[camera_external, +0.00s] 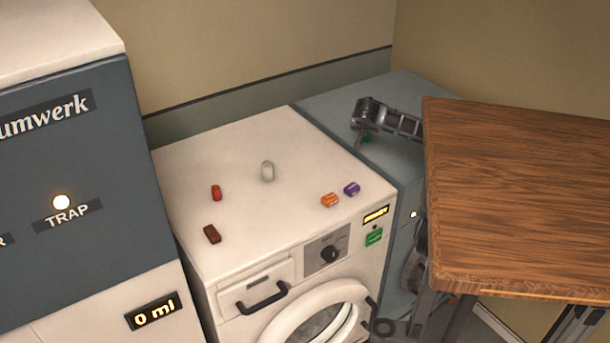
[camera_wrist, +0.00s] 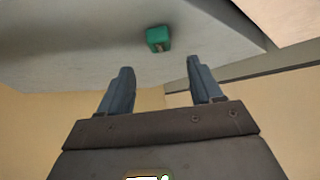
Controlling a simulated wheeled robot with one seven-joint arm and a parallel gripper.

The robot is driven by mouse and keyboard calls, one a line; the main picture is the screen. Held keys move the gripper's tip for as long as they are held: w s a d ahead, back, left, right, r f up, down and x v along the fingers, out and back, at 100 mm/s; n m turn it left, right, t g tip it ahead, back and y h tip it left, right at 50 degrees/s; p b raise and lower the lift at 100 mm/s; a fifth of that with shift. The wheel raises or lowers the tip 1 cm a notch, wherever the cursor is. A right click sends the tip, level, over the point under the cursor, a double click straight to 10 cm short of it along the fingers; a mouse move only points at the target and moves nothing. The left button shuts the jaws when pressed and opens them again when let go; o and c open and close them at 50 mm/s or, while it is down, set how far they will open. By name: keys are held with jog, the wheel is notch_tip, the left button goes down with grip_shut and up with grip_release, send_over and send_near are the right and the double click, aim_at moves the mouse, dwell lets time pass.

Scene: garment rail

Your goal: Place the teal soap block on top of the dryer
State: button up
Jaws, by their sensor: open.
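The teal soap block (camera_wrist: 158,38) rests on a pale grey surface in the wrist view, just beyond the fingertips and between their lines. My gripper is open and empty in the wrist view (camera_wrist: 159,66), with a gap between fingertips and block. No readable label names the dryer, so I cannot tell which machine it is.
A white front-loading machine (camera_external: 240,235) carries red (camera_external: 216,193), brown (camera_external: 212,234), white (camera_external: 267,171), orange (camera_external: 330,200) and purple (camera_external: 351,189) items. A tall blue-grey and white unit (camera_external: 100,150) stands left. A wooden tabletop (camera_external: 520,200) blocks the right side.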

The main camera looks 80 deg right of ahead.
jog(key=shift+v, duration=2.25)
